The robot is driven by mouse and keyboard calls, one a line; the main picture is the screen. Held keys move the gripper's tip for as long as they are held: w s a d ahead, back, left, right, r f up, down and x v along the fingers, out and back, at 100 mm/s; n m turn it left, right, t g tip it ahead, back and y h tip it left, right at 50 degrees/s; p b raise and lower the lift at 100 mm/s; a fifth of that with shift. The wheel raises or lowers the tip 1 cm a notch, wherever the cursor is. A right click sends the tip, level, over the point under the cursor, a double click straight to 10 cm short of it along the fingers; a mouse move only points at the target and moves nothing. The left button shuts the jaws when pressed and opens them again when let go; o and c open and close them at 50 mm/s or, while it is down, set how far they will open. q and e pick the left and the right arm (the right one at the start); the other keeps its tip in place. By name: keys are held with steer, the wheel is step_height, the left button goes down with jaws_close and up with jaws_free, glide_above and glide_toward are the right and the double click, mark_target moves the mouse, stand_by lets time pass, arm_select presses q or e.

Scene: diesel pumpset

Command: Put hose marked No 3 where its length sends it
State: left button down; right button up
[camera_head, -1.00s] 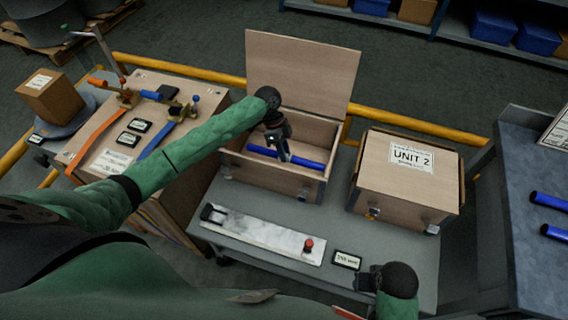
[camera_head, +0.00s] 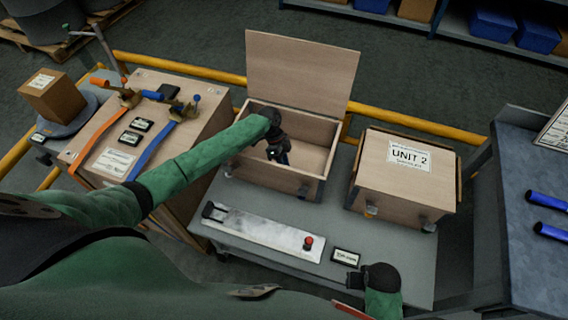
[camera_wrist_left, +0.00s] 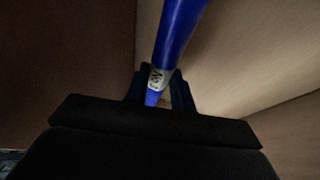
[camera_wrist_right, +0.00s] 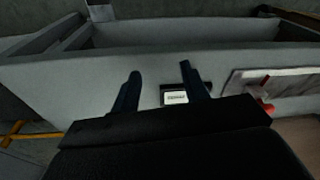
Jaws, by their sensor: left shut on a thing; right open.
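My left gripper (camera_head: 279,152) is down inside the open wooden box (camera_head: 273,189) and shut on a blue hose (camera_wrist_left: 178,35). A white label (camera_wrist_left: 157,79), seemingly beginning "No", shows on the hose between the fingers; its number is not clear. In the head view, gripper and arm hide most of the hose. I cannot tell whether it touches the box floor. The lidded wooden box marked UNIT 2 (camera_head: 408,161) stands right of the open one. My right gripper (camera_wrist_right: 159,72) is open and empty above the front of the grey table (camera_head: 395,255).
A pale measuring plate (camera_head: 262,235) with a red knob (camera_head: 308,243) and a small display (camera_head: 346,256) lies in front of the boxes. Two blue hoses (camera_head: 547,200) lie on the right bench. A wooden stand with orange and blue straps (camera_head: 155,151) is at left.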

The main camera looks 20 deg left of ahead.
arm_select(q)
steer(key=shift+f, duration=0.45)
arm_select(e)
steer(key=shift+s+r, duration=0.15)
steer(key=shift+r, duration=0.5)
steer(key=shift+r, duration=0.1)
arm_select(q)
steer(key=shift+f+b, duration=0.15)
steer(key=shift+b, duration=0.15)
arm_select(e)
steer(key=shift+r, duration=0.4)
arm_select(q)
steer(key=c, duration=1.2)
jaws_free()
